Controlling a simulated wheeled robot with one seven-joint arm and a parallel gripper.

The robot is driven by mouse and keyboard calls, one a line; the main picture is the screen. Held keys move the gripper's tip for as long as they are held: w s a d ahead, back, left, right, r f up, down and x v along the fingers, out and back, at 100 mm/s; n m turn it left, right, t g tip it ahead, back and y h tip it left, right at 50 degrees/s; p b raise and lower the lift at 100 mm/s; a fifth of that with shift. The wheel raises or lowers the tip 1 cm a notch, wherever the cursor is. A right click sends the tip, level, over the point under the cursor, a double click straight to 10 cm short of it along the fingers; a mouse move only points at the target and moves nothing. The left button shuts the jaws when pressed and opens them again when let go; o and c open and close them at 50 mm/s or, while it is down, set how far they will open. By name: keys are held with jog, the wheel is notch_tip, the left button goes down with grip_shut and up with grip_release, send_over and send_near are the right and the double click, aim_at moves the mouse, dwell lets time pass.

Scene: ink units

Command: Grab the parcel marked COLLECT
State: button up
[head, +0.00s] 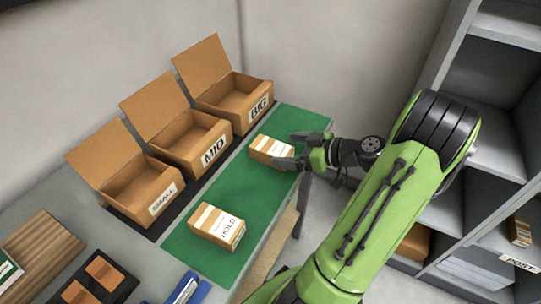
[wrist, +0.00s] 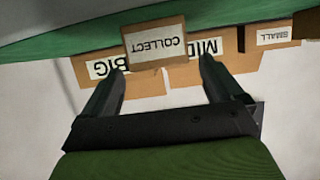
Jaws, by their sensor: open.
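The parcel marked COLLECT (wrist: 157,47) is a small brown box with a white label, upside down in the wrist view. In the head view the parcel (head: 272,150) lies on the green mat (head: 207,177) near its far end, its COLLECT face not readable there. My gripper (head: 291,150) is open at the parcel's right side. In the wrist view my fingertips (wrist: 163,66) stand apart, one toward each side of the label. Whether they touch the parcel I cannot tell. A second parcel marked HOLD (head: 217,226) lies on the mat nearer the front.
Open cartons marked SMALL (head: 166,199), MID (head: 213,152) and BIG (head: 258,107) stand in a row left of the mat. A wooden board (head: 38,243), a dark tray (head: 126,286) and a blue item (head: 189,289) lie at front left. Grey shelves (head: 487,125) stand at right.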

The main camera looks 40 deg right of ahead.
aim_at(276, 148)
jog(key=b+x, duration=0.1)
jog(key=x, duration=0.5)
jog(key=shift+a, duration=0.1)
jog(key=shift+r, duration=0.15)
jog(key=c, duration=1.2)
